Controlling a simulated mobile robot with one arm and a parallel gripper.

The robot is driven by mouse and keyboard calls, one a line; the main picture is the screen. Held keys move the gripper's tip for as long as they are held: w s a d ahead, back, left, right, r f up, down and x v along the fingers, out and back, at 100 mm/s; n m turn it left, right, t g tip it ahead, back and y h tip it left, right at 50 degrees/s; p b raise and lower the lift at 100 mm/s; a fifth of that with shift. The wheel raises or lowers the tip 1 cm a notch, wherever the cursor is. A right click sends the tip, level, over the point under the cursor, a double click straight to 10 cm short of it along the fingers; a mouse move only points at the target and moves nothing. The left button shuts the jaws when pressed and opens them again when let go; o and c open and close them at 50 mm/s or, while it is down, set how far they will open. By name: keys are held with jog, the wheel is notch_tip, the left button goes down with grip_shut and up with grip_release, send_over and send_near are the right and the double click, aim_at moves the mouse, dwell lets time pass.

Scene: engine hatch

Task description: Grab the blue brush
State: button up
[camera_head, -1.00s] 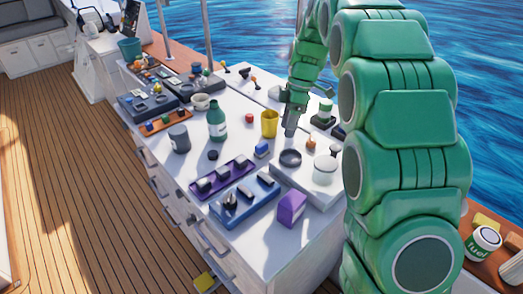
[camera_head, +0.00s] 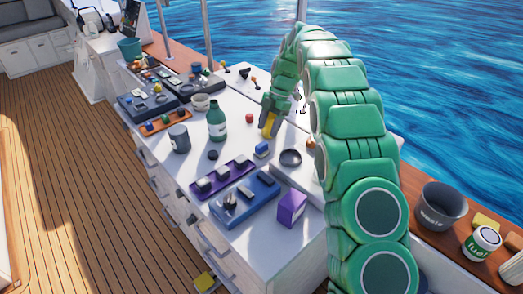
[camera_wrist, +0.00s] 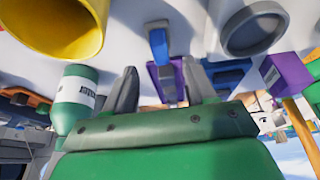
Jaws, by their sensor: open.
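A small blue block-like object (camera_head: 262,149) with a pale lower part, which looks like the blue brush, lies on the white counter (camera_head: 235,135) between the purple tray and the grey round dish. In the wrist view the blue piece (camera_wrist: 158,42) shows ahead, roughly in line with the gap between the fingers. My gripper (camera_wrist: 160,67) is open, its two grey fingers apart with nothing between them.
A green bottle (camera_head: 217,122) stands to the left. A purple tray (camera_head: 222,177), a blue tray (camera_head: 245,203) and a purple box (camera_head: 291,208) lie nearer the front. The grey round dish (camera_head: 290,158) is close on the right. My arm hides part of the right side.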

aim_at(261, 144)
jog(key=shift+x, duration=3.75)
jog(key=shift+s+a+r, duration=0.1)
jog(key=shift+s+a, duration=0.05)
jog(key=shift+a, duration=0.05)
jog(key=shift+c, duration=0.4)
jog(key=c, duration=0.8)
jog(key=shift+r, duration=0.15)
jog(key=shift+r, duration=1.5)
jog(key=shift+s+d+r, duration=0.1)
jog(key=shift+s+r, duration=0.35)
jog(key=shift+r, duration=0.15)
jog(key=s+d+r, duration=0.3)
jog(key=s+r, duration=0.5)
jog(key=s, duration=0.4)
jog(key=shift+s+d+r, duration=0.15)
jog(key=shift+s+r, duration=0.15)
